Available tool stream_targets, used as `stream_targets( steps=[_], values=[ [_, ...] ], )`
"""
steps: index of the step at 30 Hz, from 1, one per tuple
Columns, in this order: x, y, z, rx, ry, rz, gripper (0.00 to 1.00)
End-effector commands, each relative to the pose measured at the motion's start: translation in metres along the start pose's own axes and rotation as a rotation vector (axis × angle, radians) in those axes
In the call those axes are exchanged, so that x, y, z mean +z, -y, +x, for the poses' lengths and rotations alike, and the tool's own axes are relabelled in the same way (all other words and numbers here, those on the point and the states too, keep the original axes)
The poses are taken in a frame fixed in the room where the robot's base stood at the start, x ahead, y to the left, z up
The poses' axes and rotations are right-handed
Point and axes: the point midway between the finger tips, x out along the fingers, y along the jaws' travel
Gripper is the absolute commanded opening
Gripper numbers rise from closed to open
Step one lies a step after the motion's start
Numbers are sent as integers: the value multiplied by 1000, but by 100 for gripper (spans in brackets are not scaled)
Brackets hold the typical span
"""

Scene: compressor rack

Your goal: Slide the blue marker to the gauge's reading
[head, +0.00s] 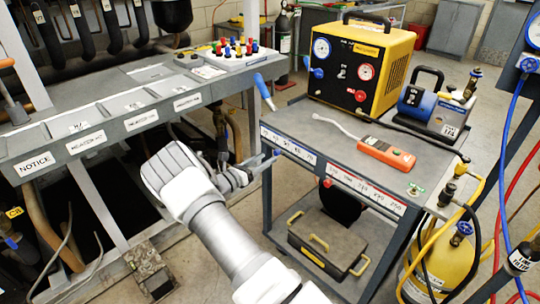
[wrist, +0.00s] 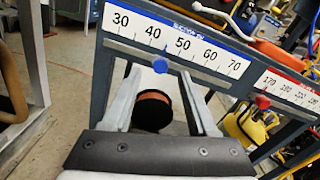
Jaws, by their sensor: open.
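The blue marker (wrist: 160,65) sits on the slot under the blue-labelled scale (wrist: 215,57), below the stretch between 40 and 50. It also shows as a small blue spot at the cart's edge in the head view (head: 277,153). My gripper (wrist: 160,73) is open, its fingertips on either side of the marker in the picture, with gaps visible; in the head view it points at the cart's edge (head: 268,161). The blue gauge (head: 322,47) is on the yellow machine; its needle is too small to read. A red gauge (head: 366,72) is beside it.
A red marker (wrist: 262,102) sits on the red-labelled scale to the right. An orange meter (head: 387,152) and the yellow machine (head: 390,62) stand on the cart top (head: 330,140). A grey bench (head: 100,110) is on the left. A black case (head: 325,245) lies below.

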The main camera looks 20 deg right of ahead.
Motion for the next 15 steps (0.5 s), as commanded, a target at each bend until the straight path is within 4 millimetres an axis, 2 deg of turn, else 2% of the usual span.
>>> stream_targets(
  steps=[1, 9, 15],
  values=[
    [2, -1, -15, 6, 0, -2, 59],
    [2, 0, -82, 5, 1, -1, 59],
    [1, 0, -119, 4, 0, -1, 59]
  ],
)
